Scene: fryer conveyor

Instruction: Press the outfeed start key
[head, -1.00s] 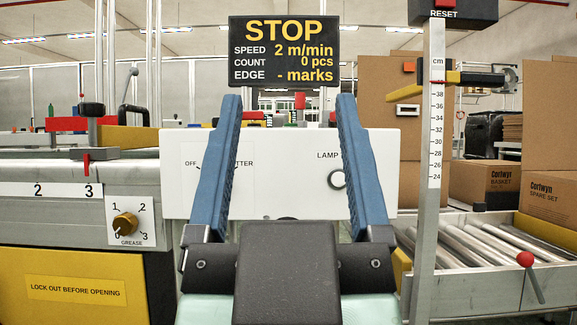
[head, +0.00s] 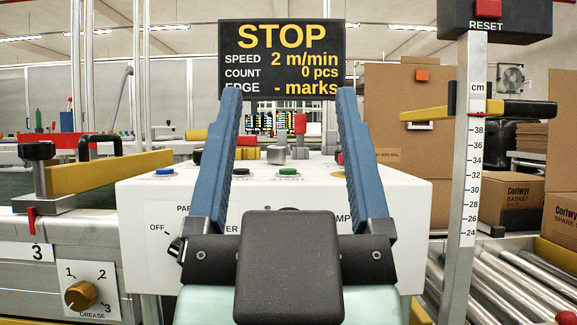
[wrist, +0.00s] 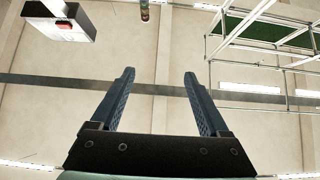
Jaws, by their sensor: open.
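A white console (head: 280,205) stands in front of me in the head view, its top face seen at a low angle. A green key (head: 289,171) on its near edge has a label that seems to read START. A blue key (head: 164,171) is to its left, a black key (head: 241,172) nearer, and a yellow piece (head: 342,174) to its right. No outfeed wording is readable. My gripper (head: 288,92) is open and empty, its fingers framing the green key in the picture. In the wrist view my gripper (wrist: 158,75) is open against the ceiling.
A black display reading STOP (head: 280,58) stands behind the console. A red RESET button (head: 488,9) sits on a black box at upper right. A centimetre post (head: 470,150) and a roller conveyor (head: 510,280) are at right. A GREASE knob (head: 81,294) is at lower left.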

